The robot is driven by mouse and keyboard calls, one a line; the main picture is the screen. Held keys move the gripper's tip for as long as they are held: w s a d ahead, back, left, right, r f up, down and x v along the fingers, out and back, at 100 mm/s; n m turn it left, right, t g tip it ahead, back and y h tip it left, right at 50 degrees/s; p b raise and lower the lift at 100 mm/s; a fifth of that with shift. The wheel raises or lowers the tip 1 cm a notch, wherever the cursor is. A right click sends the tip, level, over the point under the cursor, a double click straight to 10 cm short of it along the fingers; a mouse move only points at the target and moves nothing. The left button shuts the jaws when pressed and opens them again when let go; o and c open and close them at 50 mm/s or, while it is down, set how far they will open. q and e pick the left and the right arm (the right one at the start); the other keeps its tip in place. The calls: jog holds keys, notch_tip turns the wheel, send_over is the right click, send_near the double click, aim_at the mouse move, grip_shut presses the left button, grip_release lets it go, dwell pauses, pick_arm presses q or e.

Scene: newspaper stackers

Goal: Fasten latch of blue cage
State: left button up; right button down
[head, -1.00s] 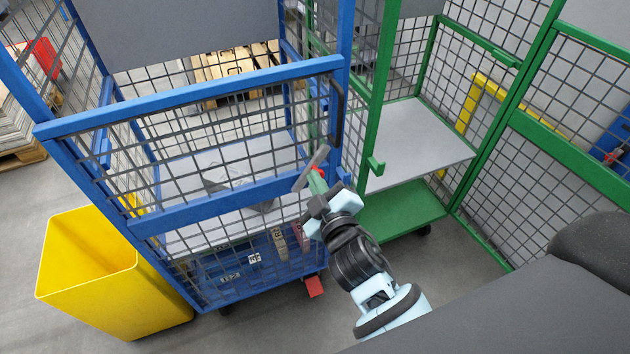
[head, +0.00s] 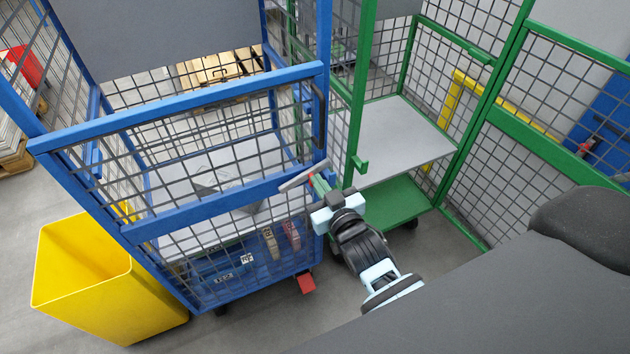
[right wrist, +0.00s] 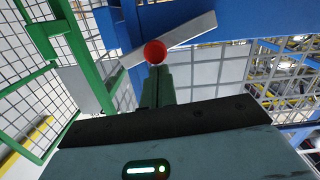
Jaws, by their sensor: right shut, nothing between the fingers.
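The blue cage (head: 190,97) stands at left, its mesh front gate up against the right post. Its latch is a flat grey bar (head: 296,179) at the right end of the gate's lower blue rail; it lies at a slant, right end higher. The right wrist view shows the latch bar (right wrist: 190,32) with a red round knob (right wrist: 155,52) near its middle. My right gripper (head: 318,183) is shut and empty, its green fingers (right wrist: 157,84) right at the knob; I cannot tell whether they touch it. My left gripper is not in view.
A green cage (head: 455,148) with a grey shelf stands close on the right, a small green catch (head: 360,165) on its post near my right gripper. A yellow bin (head: 110,300) stands at front left. Grey floor (head: 250,330) is clear in front of the blue cage.

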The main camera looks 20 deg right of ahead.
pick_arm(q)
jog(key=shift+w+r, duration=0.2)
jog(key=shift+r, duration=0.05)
pick_arm(e)
jog(key=f+m, duration=0.1)
jog(key=d+f+m, duration=0.1)
jog(key=m, duration=0.1)
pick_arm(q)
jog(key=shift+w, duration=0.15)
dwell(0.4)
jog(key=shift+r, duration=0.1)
